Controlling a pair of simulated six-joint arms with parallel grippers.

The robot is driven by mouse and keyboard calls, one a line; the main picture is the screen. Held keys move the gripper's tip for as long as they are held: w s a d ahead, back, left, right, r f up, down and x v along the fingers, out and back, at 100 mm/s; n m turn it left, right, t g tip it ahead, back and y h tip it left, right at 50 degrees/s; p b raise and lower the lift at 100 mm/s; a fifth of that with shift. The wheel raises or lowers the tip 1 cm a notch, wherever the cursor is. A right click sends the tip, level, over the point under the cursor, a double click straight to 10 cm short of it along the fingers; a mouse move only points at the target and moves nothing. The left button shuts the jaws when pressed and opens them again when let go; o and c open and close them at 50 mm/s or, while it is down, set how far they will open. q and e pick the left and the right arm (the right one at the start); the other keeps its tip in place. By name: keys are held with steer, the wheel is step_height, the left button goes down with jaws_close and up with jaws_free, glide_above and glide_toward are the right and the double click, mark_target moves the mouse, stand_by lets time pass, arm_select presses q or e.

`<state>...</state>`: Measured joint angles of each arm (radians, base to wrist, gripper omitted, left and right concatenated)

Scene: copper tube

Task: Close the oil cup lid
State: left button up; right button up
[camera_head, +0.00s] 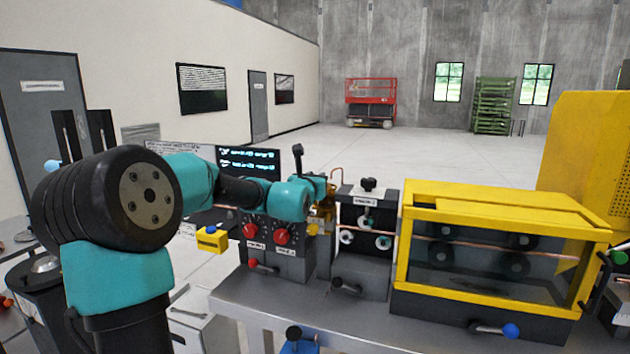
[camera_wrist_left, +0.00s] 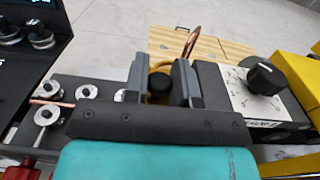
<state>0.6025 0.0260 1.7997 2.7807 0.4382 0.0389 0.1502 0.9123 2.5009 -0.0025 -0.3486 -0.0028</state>
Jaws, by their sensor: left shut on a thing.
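My left gripper (camera_wrist_left: 161,88) is at the machine, its two grey fingers on either side of a black round piece (camera_wrist_left: 158,86) with a yellow curved edge just behind it. The gripper is shut on this piece. The fingers hide its sides, and I cannot tell for sure whether it is the oil cup lid or how far it is tilted. In the head view my left arm reaches right, and a brass-coloured part (camera_head: 325,214) shows beside its wrist. The oil cup cannot be clearly made out. My right gripper is not in view.
A control box with red knobs (camera_head: 282,236) stands left of a roller unit (camera_head: 364,240). A yellow-framed clear guard (camera_head: 500,297) fills the right of the metal bench (camera_head: 350,333). A copper tube (camera_wrist_left: 192,42) rises behind the fingers. A panel with a black knob (camera_wrist_left: 266,78) is close on the right.

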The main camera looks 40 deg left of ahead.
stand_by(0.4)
arm_select(q)
steer(key=o, duration=0.9)
steer(key=shift+c, duration=0.2)
steer(key=v, duration=1.7)
steer(key=shift+s+d, duration=0.1)
steer(key=shift+s, duration=0.05)
